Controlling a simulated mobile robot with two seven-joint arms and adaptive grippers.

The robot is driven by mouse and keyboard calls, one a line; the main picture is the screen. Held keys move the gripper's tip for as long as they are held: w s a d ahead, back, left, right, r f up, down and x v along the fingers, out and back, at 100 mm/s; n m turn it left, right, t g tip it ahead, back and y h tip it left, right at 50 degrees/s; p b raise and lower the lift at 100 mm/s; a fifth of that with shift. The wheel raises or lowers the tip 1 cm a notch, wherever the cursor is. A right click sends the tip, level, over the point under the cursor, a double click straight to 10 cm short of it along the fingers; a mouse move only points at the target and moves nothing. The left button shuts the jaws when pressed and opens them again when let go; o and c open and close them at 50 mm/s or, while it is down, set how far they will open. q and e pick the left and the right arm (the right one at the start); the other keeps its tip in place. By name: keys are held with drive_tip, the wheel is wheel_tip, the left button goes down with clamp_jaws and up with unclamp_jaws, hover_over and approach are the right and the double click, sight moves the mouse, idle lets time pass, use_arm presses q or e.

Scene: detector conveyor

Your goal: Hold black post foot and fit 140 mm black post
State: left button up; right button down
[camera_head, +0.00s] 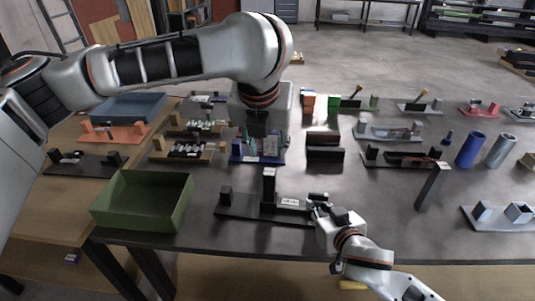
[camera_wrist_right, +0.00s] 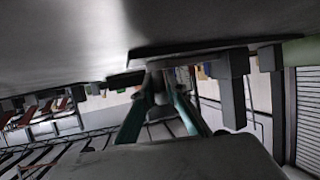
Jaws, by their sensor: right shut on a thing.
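The black post foot (camera_head: 245,207) is a long dark plate lying near the front of the dark table, with a small block at its left end. A dark upright piece with a pale top (camera_head: 269,188) stands at its middle. My right gripper (camera_head: 318,208) is shut on the foot's right end. In the right wrist view the two fingers (camera_wrist_right: 160,92) close on a dark edge.
A green open box (camera_head: 143,228) stands left of the foot. A blue fixture (camera_head: 258,158) and a dark brown block (camera_head: 324,154) lie behind it. Blue and grey cylinders (camera_head: 471,149) stand at the right.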

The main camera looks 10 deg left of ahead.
idle(0.3)
drive_tip(key=c, duration=2)
unclamp_jaws()
drive_tip(key=shift+o, duration=0.2)
